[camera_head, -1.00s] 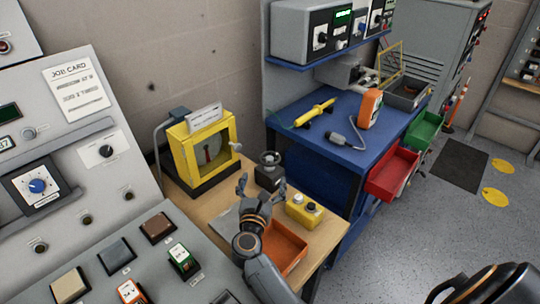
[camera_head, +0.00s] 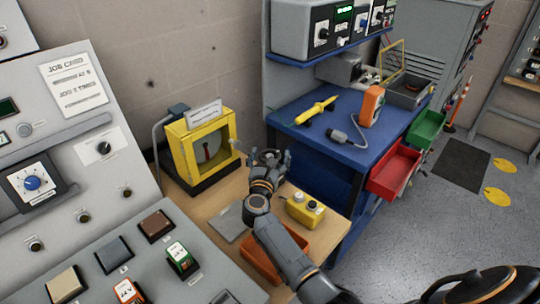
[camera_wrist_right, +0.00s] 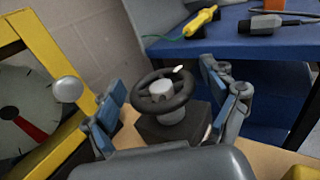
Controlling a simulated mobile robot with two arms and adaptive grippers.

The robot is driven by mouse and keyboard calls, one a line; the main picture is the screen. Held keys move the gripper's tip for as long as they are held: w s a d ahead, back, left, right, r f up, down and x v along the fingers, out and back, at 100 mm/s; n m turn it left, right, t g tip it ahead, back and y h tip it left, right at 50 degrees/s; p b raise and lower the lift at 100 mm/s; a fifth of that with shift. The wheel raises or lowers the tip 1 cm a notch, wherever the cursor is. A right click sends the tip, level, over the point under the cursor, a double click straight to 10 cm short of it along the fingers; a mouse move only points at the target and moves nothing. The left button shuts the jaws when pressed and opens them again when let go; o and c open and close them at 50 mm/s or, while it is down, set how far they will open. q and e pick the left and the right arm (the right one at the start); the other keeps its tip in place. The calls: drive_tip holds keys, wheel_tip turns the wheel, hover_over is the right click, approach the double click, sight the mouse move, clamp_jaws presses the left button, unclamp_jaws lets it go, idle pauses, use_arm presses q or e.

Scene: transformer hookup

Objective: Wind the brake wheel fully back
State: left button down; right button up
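The brake wheel is a small dark handwheel (camera_wrist_right: 165,90) with a grey hub on a dark block. In the head view the wheel (camera_head: 269,156) is partly hidden by my right gripper (camera_head: 268,164). In the right wrist view my right gripper (camera_wrist_right: 168,98) is open, one finger on each side of the wheel. Gaps show between the fingers and the rim, so I see no grip on it. My left gripper is not in view.
A yellow-framed dial gauge (camera_head: 203,147) with a red needle stands left of the wheel. A yellow button box (camera_head: 305,210) and an orange tray (camera_head: 262,262) are on the wooden bench. The blue workbench (camera_head: 345,155) stands behind right, with a red drawer (camera_head: 394,175) open.

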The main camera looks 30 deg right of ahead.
drive_tip(key=c, duration=0.8)
drive_tip(key=shift+r+n+t+y+p, duration=0.2)
drive_tip(key=shift+n+t+y+p, duration=0.75)
drive_tip(key=shift+n+y, duration=0.5)
drive_tip(key=n+t+y+p, duration=0.1)
drive_tip(key=n+y, duration=0.1)
drive_tip(key=y, duration=0.2)
drive_tip(key=shift+d+y, duration=0.1)
drive_tip(key=shift+y, duration=0.15)
drive_tip(key=n+y, duration=0.1)
drive_tip(key=y, duration=0.1)
drive_tip(key=n+y, duration=0.1)
drive_tip(key=shift+f+n+t+y, duration=0.2)
drive_tip(key=shift+n+t+y, duration=0.15)
drive_tip(key=shift+y, duration=0.05)
drive_tip(key=shift+n+y+b, duration=0.85)
drive_tip(key=shift+n+y, duration=0.35)
drive_tip(key=shift+y, duration=0.6)
drive_tip(key=shift+r+y, duration=0.1)
drive_tip(key=shift+y, duration=0.2)
